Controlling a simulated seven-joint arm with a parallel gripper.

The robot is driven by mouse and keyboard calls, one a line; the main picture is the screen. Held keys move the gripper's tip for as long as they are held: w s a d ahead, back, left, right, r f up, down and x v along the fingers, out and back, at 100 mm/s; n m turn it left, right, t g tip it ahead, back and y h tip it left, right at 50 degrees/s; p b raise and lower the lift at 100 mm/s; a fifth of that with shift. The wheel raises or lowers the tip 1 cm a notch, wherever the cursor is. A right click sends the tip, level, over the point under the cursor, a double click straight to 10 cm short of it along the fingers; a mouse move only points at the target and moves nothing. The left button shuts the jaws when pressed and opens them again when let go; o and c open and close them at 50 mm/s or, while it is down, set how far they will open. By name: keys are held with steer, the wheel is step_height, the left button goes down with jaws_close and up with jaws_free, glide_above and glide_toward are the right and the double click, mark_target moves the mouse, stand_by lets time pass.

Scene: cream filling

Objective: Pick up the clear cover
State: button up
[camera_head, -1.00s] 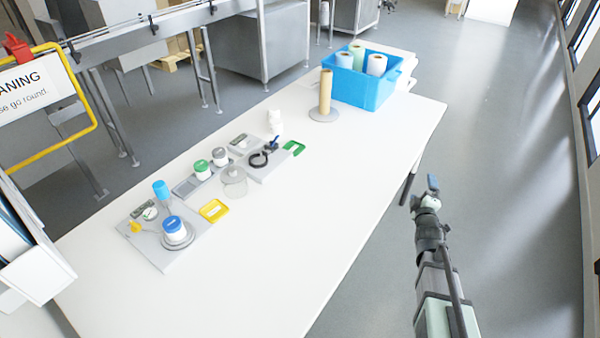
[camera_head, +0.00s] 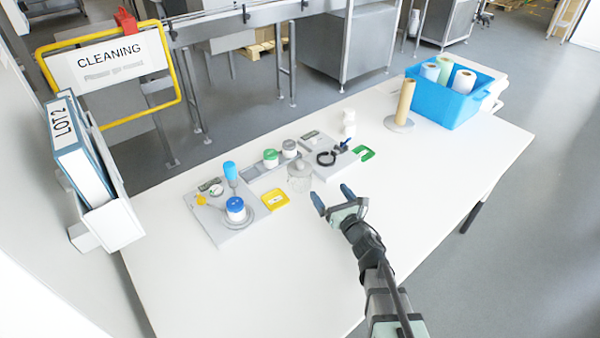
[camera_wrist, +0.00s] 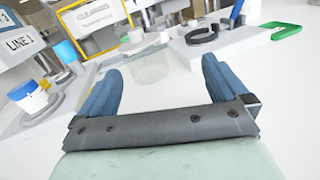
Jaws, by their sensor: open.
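The clear cover (camera_head: 299,172) is a see-through dome standing on the white table, right of the yellow card and in front of the grey tray of jars. It also shows faintly in the wrist view (camera_wrist: 149,68), ahead of my fingers and between their lines. My gripper (camera_head: 333,197) is open and empty, with blue fingertips. It is above the table, a short way to the right and front of the cover, apart from it. In the wrist view my gripper's fingers (camera_wrist: 158,85) are spread wide.
A blue-lidded jar (camera_head: 236,208) stands on a grey scale plate at left. A yellow card (camera_head: 275,199) lies beside the cover. White jars stand on a tray behind. A black ring (camera_head: 326,158) and green frame (camera_head: 364,153) lie at right. The front table is clear.

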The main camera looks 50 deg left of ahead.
mark_target(299, 171)
steer(key=s, duration=0.1)
steer(key=s+a+n+g, duration=0.1)
steer(key=shift+s+a+f+n, duration=0.15)
steer(key=shift+s+f+n, duration=0.05)
steer(key=shift+s+n, duration=0.15)
steer(key=shift+s+a, duration=0.1)
steer(key=shift+a, duration=0.1)
steer(key=x, duration=1.3)
steer(key=shift+a+f, duration=0.1)
steer(key=shift+a, duration=0.2)
steer(key=shift+c, duration=0.4)
steer(key=c, duration=0.6)
steer(key=shift+c, duration=0.2)
